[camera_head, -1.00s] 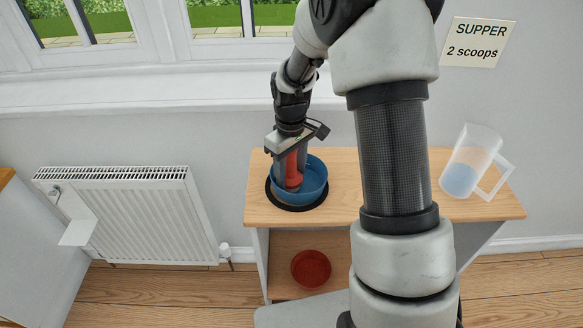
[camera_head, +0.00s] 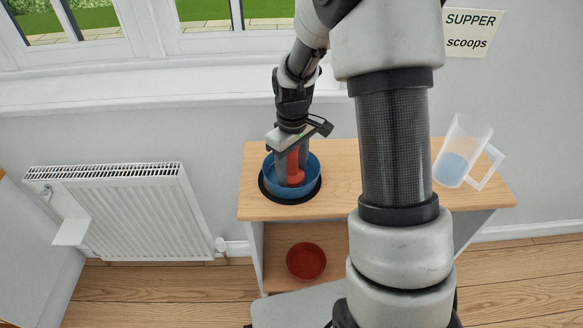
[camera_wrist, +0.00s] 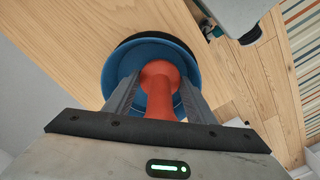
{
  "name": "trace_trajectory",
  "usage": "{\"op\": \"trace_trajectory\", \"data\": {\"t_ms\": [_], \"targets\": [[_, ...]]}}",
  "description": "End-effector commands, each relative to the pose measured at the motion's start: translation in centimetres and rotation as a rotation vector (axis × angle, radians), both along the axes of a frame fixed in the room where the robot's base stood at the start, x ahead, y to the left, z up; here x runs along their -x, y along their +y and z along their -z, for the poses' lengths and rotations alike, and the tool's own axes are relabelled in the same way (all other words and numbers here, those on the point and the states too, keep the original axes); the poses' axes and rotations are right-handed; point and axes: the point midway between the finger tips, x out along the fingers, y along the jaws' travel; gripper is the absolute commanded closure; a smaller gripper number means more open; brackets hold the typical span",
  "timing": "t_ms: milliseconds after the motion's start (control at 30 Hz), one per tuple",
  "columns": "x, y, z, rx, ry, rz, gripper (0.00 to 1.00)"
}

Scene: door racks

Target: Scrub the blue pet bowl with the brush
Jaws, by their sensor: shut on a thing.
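The blue pet bowl (camera_head: 312,177) stands on a black round mat (camera_head: 284,199) at the left end of the wooden top. It also shows in the wrist view (camera_wrist: 150,52). My gripper (camera_head: 292,172) points down into the bowl and is shut on the red-orange brush (camera_head: 296,176). In the wrist view the brush (camera_wrist: 160,90) stands upright between the two fingers, its lower end inside the bowl. The bristles are hidden, so I cannot tell whether they touch the bowl's floor.
A clear jug (camera_head: 462,152) with blue contents stands at the right end of the wooden top (camera_head: 340,190). A red bowl (camera_head: 306,261) sits on the shelf below. A radiator (camera_head: 115,212) is at left. A "SUPPER" note (camera_head: 470,32) hangs on the wall.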

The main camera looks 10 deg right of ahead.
Motion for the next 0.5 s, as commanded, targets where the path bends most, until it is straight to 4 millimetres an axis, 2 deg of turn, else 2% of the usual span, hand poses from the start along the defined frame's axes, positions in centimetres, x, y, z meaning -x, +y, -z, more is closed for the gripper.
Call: {"op": "trace_trajectory", "data": {"t_ms": [100, 500], "targets": [[-0.1, 0.0, -1.8, -0.001, -0.004, 0.0, 0.72], [-0.2, 0.0, -5.5, -0.001, -0.004, 0.0, 0.72]]}}
